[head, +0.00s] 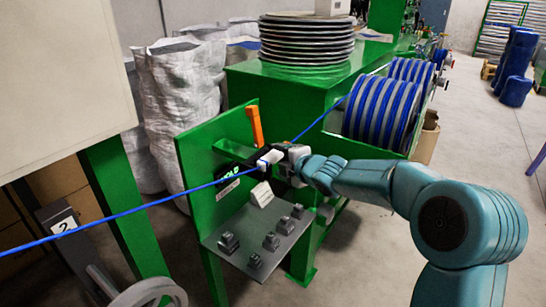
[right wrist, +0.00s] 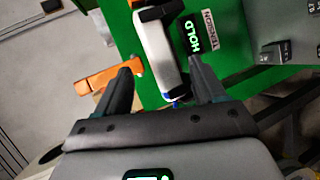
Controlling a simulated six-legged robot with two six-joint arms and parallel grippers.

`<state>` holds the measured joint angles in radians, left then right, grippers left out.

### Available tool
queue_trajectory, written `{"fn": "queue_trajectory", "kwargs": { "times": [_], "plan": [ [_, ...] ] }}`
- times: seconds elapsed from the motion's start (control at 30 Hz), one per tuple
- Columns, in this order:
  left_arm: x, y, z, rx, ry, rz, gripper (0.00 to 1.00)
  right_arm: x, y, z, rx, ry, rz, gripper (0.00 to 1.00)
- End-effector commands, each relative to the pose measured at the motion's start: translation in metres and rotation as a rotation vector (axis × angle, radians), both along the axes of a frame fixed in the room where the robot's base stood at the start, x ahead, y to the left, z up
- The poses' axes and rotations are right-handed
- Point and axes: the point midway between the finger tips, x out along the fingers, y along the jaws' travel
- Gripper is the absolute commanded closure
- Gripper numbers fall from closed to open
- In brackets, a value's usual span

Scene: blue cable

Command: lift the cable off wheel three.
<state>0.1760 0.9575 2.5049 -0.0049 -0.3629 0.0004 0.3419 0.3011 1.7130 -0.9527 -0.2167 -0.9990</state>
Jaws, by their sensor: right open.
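The blue cable (head: 150,204) runs taut from the left edge up to the green panel and on to the blue spools (head: 385,108). My right gripper (head: 268,160) is at the panel, right beside the cable. In the right wrist view its two fingers (right wrist: 163,70) are spread, with a pale rounded part (right wrist: 157,55) between and beyond them. A small bit of blue shows at that part's near end. I cannot tell whether the fingers touch the cable. A grey spoked wheel (head: 148,294) is at the lower left, near a "2" sign (head: 63,226). No wheel marked three is readable. My left gripper is not in view.
An orange handle (head: 255,125) stands on the green panel (head: 200,160), and also shows in the right wrist view (right wrist: 92,79). A lit HOLD display (right wrist: 192,35) is close by. A grey control shelf (head: 262,240) juts out below. White sacks (head: 185,90) stand behind.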

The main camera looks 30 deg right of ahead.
Motion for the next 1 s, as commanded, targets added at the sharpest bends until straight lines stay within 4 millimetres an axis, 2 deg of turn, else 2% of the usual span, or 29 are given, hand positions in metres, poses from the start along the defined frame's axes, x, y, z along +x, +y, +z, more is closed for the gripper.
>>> {"fn": "queue_trajectory", "kwargs": {
  "times": [0.03,0.17,0.43,0.47,0.6,0.63,1.0],
  "plan": [
    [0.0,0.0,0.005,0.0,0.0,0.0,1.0,0.009,-0.002,-0.002,0.0,0.002,0.001,0.31],
    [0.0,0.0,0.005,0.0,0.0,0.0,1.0,0.024,-0.002,-0.008,-0.001,0.001,0.0,0.31],
    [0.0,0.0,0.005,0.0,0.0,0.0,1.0,0.027,-0.003,-0.01,-0.001,0.0,-0.001,0.31],
    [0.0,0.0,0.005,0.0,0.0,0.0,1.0,0.027,-0.003,-0.01,-0.001,0.0,-0.001,0.37],
    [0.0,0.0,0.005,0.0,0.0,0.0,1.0,0.027,-0.003,-0.01,-0.001,0.0,-0.001,0.83],
    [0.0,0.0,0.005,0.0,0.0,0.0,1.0,0.027,-0.003,-0.01,0.0,0.0,-0.001,0.87],
    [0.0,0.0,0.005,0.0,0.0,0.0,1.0,0.027,-0.002,-0.012,0.001,0.005,-0.001,0.89]
  ]
}}
